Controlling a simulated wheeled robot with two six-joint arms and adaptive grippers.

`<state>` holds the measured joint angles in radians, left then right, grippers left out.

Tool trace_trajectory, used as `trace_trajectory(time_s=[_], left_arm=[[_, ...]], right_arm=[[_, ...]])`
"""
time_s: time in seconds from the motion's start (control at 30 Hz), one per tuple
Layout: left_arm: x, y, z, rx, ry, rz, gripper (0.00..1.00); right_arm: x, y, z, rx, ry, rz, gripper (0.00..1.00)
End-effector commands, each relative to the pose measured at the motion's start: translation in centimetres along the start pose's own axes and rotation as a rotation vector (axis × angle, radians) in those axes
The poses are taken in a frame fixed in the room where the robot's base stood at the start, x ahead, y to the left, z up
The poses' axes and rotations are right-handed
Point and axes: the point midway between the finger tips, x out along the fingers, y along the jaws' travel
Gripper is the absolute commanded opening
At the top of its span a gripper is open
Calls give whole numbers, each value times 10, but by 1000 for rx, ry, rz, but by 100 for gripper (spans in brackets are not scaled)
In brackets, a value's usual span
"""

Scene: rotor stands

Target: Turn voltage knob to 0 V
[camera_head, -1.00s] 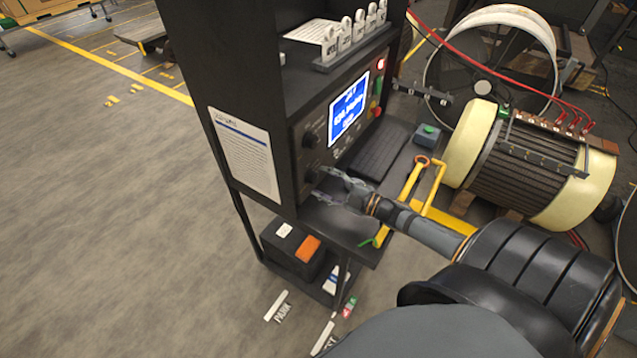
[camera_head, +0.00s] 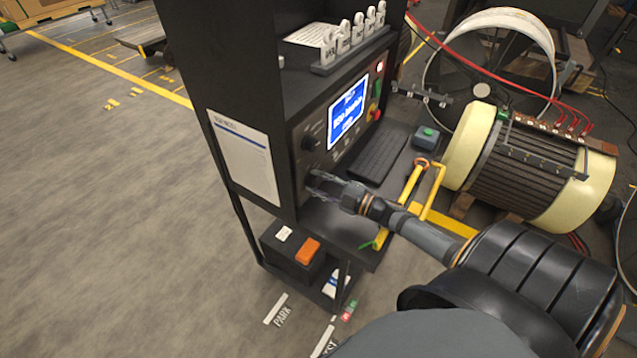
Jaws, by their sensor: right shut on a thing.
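The dark test cabinet has a sloped control panel with a lit blue screen (camera_head: 348,110). A dark round knob (camera_head: 308,142) sits left of the screen, clear of my gripper. My right gripper (camera_head: 317,181) reaches in from the right to the panel's lower left corner. Its fingers are shut on a small dark knob there, which they mostly hide. The knob labels and the pointer position are too small to read. My left gripper is not in view.
A keyboard (camera_head: 373,152) lies on the shelf below the screen. Yellow-handled tools (camera_head: 408,195) lie close to my right forearm. Red and green buttons line the panel's right edge.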

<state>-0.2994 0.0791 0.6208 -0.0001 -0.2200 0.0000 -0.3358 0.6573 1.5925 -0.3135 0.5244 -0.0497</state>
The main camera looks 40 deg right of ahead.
Motion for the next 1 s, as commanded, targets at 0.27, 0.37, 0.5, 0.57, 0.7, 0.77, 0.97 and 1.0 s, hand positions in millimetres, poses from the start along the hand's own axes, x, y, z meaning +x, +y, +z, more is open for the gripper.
trace_trajectory(time_s=[0.27,0.37,0.5,0.57,0.7,0.77,0.97,1.0], left_arm=[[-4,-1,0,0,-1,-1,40],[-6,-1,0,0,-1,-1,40],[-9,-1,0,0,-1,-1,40],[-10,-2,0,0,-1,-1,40],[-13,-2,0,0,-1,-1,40],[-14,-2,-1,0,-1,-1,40],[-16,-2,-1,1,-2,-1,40],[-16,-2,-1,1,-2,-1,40]], right_arm=[[0,0,-1,-96,-2,-4,3],[0,0,-1,-166,-4,-7,3],[0,0,-1,-284,-7,-12,3],[0,0,-1,-338,-8,-14,3],[0,0,-1,-456,-12,-19,3],[0,0,-1,-505,-13,-21,3],[-1,-1,-1,-642,-16,-27,3],[-1,-1,-1,-665,-17,-28,3]])
